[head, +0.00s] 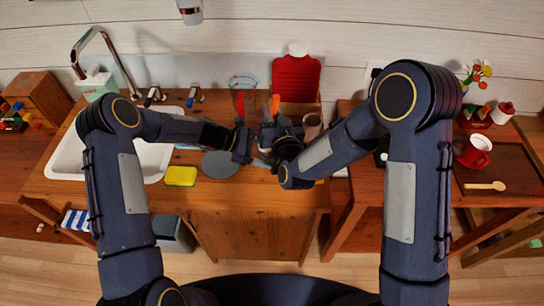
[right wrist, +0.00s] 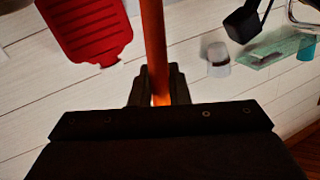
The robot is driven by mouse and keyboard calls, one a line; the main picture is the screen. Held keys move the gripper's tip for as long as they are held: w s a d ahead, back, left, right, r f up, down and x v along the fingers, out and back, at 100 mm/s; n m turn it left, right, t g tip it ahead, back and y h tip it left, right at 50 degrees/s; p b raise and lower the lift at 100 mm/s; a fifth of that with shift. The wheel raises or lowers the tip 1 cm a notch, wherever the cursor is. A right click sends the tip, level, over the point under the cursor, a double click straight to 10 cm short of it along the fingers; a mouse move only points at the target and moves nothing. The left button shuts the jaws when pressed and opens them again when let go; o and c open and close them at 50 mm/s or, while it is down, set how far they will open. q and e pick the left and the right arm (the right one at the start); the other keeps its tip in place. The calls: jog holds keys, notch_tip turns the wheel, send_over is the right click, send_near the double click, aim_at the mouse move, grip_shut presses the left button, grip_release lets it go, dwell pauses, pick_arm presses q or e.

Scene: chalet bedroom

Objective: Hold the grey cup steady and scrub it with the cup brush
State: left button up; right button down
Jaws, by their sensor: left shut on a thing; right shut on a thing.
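My right gripper (head: 272,132) is shut on the orange handle of the cup brush (head: 276,102), which stands up above the jaws. In the right wrist view the handle (right wrist: 153,45) runs up from between the fingers (right wrist: 158,92). The brush head is hidden below the gripper. My left gripper (head: 246,147) is lower and just left of the right one, over the counter. It is shut on what seems to be the grey cup, of which only a small grey part (head: 262,161) shows between the grippers. I cannot tell how far the brush is inside it.
A round grey disc (head: 220,163) and a yellow sponge (head: 181,176) lie on the wooden counter (head: 240,195). The white sink (head: 68,160) is at left. A red ribbed object (head: 296,78) stands behind. A brownish cup (head: 312,125) stands close to my right arm.

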jog(key=shift+f, duration=1.35)
jog(key=shift+r, duration=1.45)
jog(key=shift+a+f, duration=0.15)
jog(key=shift+f, duration=0.6)
dwell(0.4)
jog(key=shift+w+d+r, duration=0.1)
jog(key=shift+w+d, duration=0.05)
jog(key=shift+d, duration=0.85)
jog(key=shift+r, duration=5.45)
